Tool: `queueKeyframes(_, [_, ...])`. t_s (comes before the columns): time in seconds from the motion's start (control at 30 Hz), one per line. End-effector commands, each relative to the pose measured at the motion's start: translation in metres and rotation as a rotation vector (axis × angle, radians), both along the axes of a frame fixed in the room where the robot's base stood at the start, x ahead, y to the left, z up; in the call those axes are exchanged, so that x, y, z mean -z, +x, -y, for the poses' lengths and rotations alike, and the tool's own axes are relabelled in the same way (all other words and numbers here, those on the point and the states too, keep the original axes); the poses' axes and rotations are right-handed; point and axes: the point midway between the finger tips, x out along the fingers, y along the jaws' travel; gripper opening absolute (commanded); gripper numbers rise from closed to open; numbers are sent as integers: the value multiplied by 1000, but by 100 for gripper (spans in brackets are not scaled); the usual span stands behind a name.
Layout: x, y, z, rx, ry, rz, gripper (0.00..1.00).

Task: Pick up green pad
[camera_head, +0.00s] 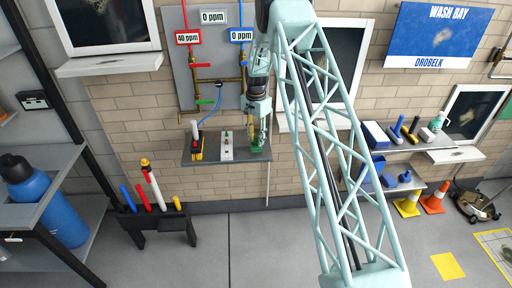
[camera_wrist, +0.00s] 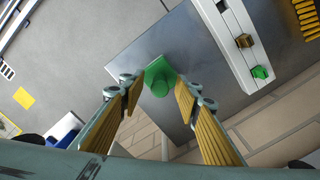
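The green pad (camera_wrist: 157,64) lies on a small grey shelf (camera_wrist: 125,50) in the wrist view. A round green knob (camera_wrist: 160,88) shows on it. My gripper (camera_wrist: 157,95) is open, with one yellow-ribbed finger on each side of the pad. No contact between fingers and pad is clear. In the head view my gripper (camera_head: 261,136) points down over the right end of the wall shelf (camera_head: 212,160), and the green pad (camera_head: 256,149) shows partly behind it.
A white strip (camera_wrist: 222,38) with a brown and a green knob lies beside the pad. Yellow-ribbed pieces (camera_wrist: 306,14) lie farther along the shelf. Pipes and gauges on a wall panel (camera_head: 212,98) stand behind. A tool rack (camera_head: 155,218) stands at lower left.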

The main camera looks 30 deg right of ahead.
Motion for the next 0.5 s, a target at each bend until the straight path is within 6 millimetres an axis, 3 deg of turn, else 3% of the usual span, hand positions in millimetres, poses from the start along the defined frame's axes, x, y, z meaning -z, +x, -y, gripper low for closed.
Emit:
queueKeyframes(0.3, [0,0,0,0,0,0,1])
queueKeyframes(0.5, [0,0,0,0,0,0,0])
